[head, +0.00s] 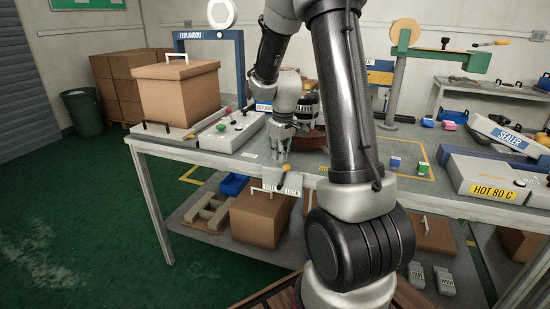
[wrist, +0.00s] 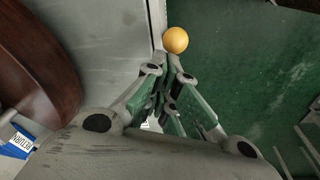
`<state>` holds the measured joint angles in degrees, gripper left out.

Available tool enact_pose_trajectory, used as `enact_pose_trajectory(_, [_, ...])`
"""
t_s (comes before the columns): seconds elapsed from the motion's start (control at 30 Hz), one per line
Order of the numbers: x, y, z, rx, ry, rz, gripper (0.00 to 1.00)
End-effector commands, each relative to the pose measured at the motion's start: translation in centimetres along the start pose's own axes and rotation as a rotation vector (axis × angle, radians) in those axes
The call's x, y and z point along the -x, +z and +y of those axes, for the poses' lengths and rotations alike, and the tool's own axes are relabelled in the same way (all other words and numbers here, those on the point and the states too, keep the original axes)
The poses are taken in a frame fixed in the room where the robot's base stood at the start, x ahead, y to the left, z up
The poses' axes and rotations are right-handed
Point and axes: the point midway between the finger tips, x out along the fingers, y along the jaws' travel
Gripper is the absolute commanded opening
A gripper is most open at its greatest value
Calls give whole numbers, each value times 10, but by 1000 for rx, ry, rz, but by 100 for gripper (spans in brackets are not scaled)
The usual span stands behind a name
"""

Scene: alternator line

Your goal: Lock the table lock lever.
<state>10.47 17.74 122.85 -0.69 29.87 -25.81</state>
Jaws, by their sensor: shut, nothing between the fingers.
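The table lock lever shows as an orange-yellow ball knob (head: 284,169) at the front edge of the workbench in the head view. A small pale plate with lettering partly reading LOCK (head: 293,190) sits just below it. My gripper (head: 281,155) points down at the bench edge, just above the knob. In the wrist view the yellow knob (wrist: 175,40) is just beyond the tips of my gripper (wrist: 168,68). The fingers are shut and empty. Whether the tips touch the lever cannot be told. The lever's shaft is mostly hidden.
A brown round part (head: 313,139) sits on the bench behind my gripper and shows at left in the wrist view (wrist: 38,75). A control box (head: 232,131) and a cardboard box (head: 178,92) stand to the left. Green floor lies open before the bench.

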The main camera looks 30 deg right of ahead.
Motion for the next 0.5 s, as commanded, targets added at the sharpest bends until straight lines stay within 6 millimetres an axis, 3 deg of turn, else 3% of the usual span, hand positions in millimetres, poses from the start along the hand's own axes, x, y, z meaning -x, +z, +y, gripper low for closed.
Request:
enact_pose_trajectory(0.07, [1, 8, 4, -3, 0, -1, 0])
enact_pose_trajectory(0.5, [7, 5, 3, -1, 1, 1, 0])
